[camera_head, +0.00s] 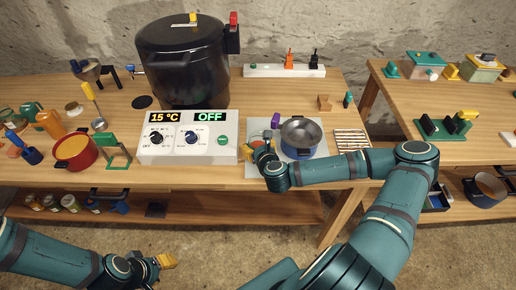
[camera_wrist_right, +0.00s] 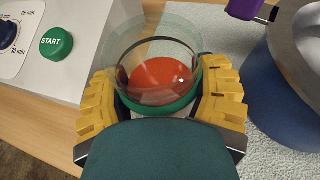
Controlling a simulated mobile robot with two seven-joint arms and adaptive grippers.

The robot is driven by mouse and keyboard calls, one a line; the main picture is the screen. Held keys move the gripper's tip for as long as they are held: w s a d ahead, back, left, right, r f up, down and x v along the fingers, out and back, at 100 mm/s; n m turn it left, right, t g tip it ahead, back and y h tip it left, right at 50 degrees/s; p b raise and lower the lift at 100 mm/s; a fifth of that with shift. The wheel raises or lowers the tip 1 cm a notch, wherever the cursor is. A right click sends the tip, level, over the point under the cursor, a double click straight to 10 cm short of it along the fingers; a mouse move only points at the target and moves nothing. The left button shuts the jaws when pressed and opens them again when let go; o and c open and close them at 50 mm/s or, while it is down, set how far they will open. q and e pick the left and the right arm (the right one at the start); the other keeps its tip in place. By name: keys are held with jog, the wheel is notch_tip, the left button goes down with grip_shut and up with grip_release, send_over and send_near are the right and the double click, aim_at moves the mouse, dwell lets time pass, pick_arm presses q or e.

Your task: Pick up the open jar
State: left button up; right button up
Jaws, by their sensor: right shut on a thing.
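The open jar (camera_wrist_right: 158,78) is clear glass with red contents and a green ring low down. It stands between the yellow fingers of my right gripper (camera_wrist_right: 162,103) in the right wrist view, with its open mouth facing the camera. The fingers are shut on it from both sides. In the head view my right gripper (camera_head: 262,148) is at the grey mat, left of the blue pot, and mostly hides the jar. My left gripper (camera_head: 166,261) is low in front of the bench, away from the jar; its finger gap is not clear.
A blue pot (camera_head: 301,150) with a purple handle stands close right of the jar on the grey mat (camera_head: 255,124). The white control box (camera_head: 188,153) is close on the left. A large black canner (camera_head: 182,75) stands behind. A striped rack (camera_head: 351,139) lies right.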

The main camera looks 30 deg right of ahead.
jog(key=shift+r, duration=0.1)
pick_arm(q)
jog(key=r+p, duration=0.1)
jog(key=w+r+p, duration=0.1)
jog(key=p, duration=0.1)
jog(key=shift+a+r, duration=0.1)
jog(key=shift+r, duration=0.3)
pick_arm(e)
notch_tip(320, 180, up, 10)
